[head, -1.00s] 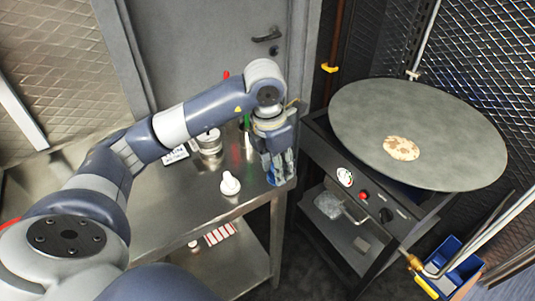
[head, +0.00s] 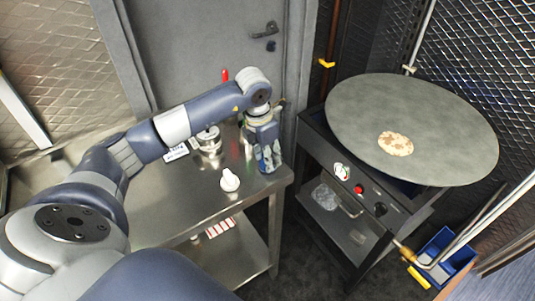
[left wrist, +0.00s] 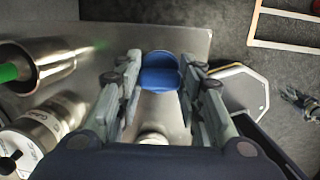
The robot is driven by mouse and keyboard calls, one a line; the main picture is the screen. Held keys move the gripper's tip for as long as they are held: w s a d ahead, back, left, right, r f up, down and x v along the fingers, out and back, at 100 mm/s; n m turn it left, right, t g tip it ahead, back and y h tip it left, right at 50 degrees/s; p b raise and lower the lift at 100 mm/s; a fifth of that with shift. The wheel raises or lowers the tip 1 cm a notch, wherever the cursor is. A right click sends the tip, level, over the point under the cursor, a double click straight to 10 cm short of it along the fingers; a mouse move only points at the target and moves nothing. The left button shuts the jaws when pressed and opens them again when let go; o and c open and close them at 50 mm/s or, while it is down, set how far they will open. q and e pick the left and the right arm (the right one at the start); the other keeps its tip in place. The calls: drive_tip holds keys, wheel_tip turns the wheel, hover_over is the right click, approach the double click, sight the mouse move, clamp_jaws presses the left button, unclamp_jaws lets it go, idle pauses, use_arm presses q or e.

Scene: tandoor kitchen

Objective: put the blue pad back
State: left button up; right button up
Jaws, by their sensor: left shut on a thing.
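The blue pad (left wrist: 160,72) is a small rounded piece between the fingertips of my left gripper (left wrist: 160,78) in the left wrist view. The fingers are closed on its two sides. In the head view my left gripper (head: 268,158) points down over the right corner of the steel table (head: 200,205). The pad is hard to make out there, and I cannot tell whether it touches the table. My right gripper is not in view.
A white bottle (head: 229,181) stands left of the gripper, with a metal canister (head: 208,142) behind it. To the right is a round griddle (head: 440,150) with a flatbread (head: 395,144). A blue bin (head: 445,255) is at lower right.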

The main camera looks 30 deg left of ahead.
sight(262, 166)
use_arm(q)
drive_tip(key=shift+f, duration=0.2)
drive_tip(key=o, duration=1)
drive_tip(key=shift+r, duration=0.1)
drive_tip(key=shift+o, duration=0.2)
drive_tip(key=shift+r, duration=0.55)
wheel_tip(262, 166, up, 11)
drive_tip(key=s+b, duration=0.1)
drive_tip(key=b, duration=0.1)
drive_tip(key=shift+s+a, duration=0.3)
drive_tip(key=shift+s, duration=0.1)
